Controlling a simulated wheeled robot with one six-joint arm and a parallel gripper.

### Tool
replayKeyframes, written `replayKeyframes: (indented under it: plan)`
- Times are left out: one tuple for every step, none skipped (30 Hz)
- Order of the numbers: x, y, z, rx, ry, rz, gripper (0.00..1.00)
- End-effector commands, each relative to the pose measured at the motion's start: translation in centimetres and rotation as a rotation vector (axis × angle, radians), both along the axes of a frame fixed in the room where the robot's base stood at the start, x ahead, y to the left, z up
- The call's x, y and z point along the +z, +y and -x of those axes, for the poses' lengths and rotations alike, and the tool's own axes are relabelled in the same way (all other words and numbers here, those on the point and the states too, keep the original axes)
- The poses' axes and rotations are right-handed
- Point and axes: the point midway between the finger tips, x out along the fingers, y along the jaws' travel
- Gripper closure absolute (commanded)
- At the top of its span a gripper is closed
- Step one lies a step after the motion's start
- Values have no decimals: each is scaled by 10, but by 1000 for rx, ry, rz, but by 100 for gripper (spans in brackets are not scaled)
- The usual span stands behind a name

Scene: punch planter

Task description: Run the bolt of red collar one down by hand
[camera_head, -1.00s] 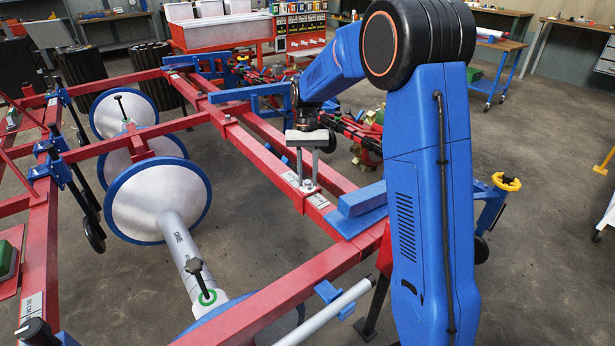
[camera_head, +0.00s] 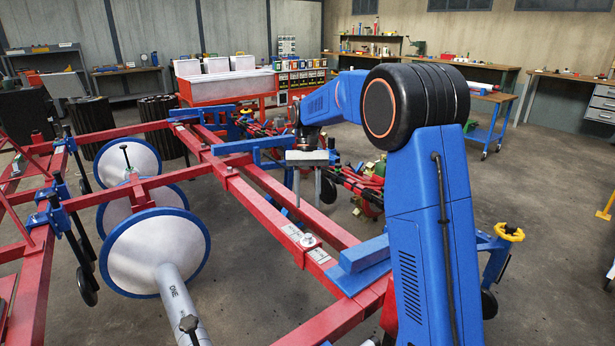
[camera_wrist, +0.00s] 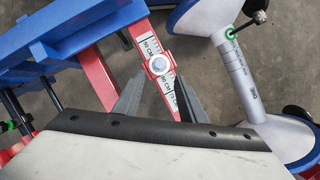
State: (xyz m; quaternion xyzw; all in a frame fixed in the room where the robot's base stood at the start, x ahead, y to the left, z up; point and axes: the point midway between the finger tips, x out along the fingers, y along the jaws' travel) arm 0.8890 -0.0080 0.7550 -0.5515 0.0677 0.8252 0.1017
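A round pale bolt head (camera_head: 308,240) sits on a red collar or sleeve (camera_head: 318,255) on the red beam, beside printed scale strips. My gripper (camera_head: 308,200) points down above the bolt, with a visible gap below the fingertips. Its two grey fingers are apart with nothing between them; they also show in the wrist view (camera_wrist: 160,84).
A blue block (camera_head: 362,255) lies across the beam to the right of the bolt. White discs with blue rims (camera_head: 155,250) stand on the left. A black-handled screw (camera_wrist: 258,17) stands on the grey tube. A red-framed bench (camera_head: 225,90) is behind.

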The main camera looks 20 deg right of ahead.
Motion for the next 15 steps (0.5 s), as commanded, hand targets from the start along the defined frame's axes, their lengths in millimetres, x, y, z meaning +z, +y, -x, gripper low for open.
replayKeyframes:
  plan:
    - [9,-1,-5,0,-3,0,62]
    - [15,-2,-7,0,-2,0,62]
    - [22,-2,-10,0,-2,0,62]
    - [27,-3,-12,0,-2,0,62]
    - [32,-3,-14,0,-2,0,62]
    - [37,-4,-16,0,-2,0,62]
    - [42,-4,-17,0,-2,0,62]
    - [45,-5,-19,0,-1,0,62]
    - [50,-5,-21,0,-1,0,62]
    - [53,-5,-22,0,-1,0,62]
    - [56,-6,-23,0,0,0,62]
    - [58,-6,-24,0,0,0,62]
    - [60,-6,-25,0,0,0,62]
    - [62,-6,-26,0,0,0,62]
    - [64,-6,-26,0,-1,0,62]
